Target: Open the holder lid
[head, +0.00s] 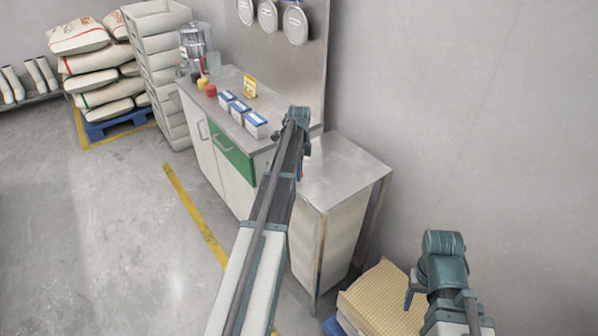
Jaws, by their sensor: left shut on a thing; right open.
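I cannot pick out the holder or its lid for certain. White boxes with blue tops stand in a row on the metal counter (233,82); the nearest one (256,125) is just left of my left gripper (299,118). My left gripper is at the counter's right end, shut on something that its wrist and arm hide. My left arm covers part of the cabinet front. My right gripper (411,289) is open at the lower right, over a stack of beige sheets (378,298) and far from the counter.
Round discs (297,25) hang above. A lower metal-topped cabinet (345,170) stands right. Sacks (84,60) and crates (158,45) fill the back left; the left floor is clear.

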